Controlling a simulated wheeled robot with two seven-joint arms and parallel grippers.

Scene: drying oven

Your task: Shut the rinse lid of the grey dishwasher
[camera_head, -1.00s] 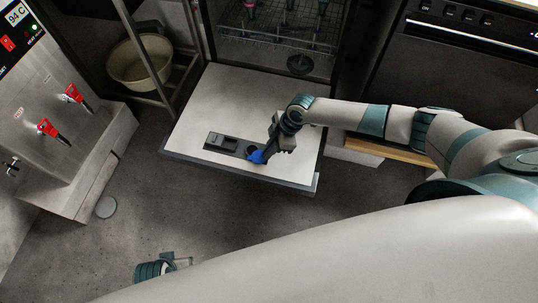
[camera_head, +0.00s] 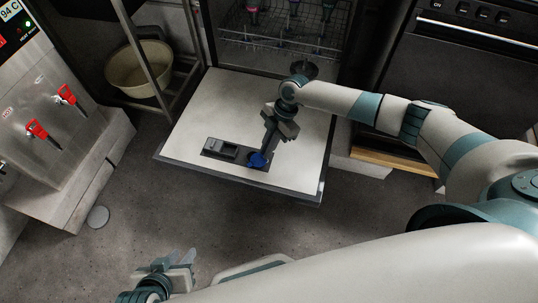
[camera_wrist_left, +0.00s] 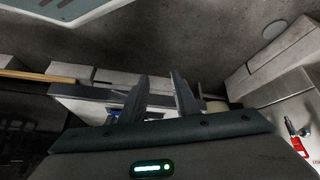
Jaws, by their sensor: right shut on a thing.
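The grey dishwasher's door (camera_head: 190,120) lies folded down and open. A dark dispenser panel (camera_head: 206,151) is set in its inner face near the front edge. The blue rinse lid (camera_head: 257,160) is at the right end of this panel. My right gripper (camera_head: 265,149) reaches down from above and is shut on the blue lid; its fingers partly hide the lid, and I cannot tell its exact tilt. My left gripper (camera_head: 178,258) is open and empty, low in front of the door. Its two spread fingers also show in the left wrist view (camera_wrist_left: 160,92).
The dishwasher rack (camera_head: 270,30) with colored items stands behind the door. A hot-water dispenser with red taps (camera_head: 67,95) is at the left, near a beige basin (camera_head: 140,70) on a shelf. A black oven (camera_head: 440,75) is at the right. The floor before the door is clear.

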